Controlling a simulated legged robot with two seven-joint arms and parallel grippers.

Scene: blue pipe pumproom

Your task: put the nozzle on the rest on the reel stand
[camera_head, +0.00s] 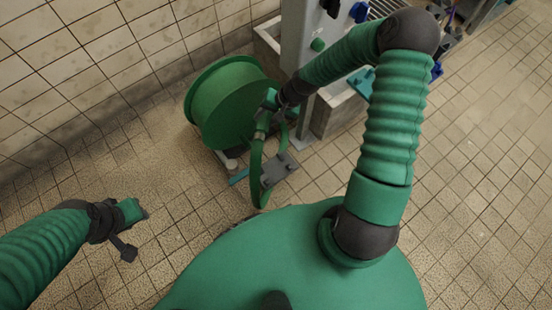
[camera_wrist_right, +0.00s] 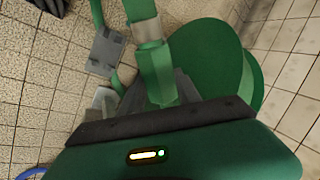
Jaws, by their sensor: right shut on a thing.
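My right gripper (camera_head: 268,106) is shut on the green nozzle (camera_wrist_right: 154,68), beside the front of the green reel (camera_head: 222,100). In the right wrist view, the dark fingers (camera_wrist_right: 160,92) lie on either side of the nozzle's green body, below a pale collar. A green hose (camera_head: 257,160) hangs in a loop below the gripper. A grey plate-like piece (camera_head: 280,170) stands low in front of the reel, and it also shows in the right wrist view (camera_wrist_right: 105,50). I cannot tell whether it is the rest. My left gripper (camera_head: 128,228) is low over the floor, apart from everything.
A grey upright panel (camera_head: 299,45) with coloured knobs stands right of the reel, above a concrete trough (camera_head: 343,107). A tiled wall (camera_head: 110,60) is behind at the left. The tiled floor (camera_head: 185,205) is clear between my left gripper and the reel.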

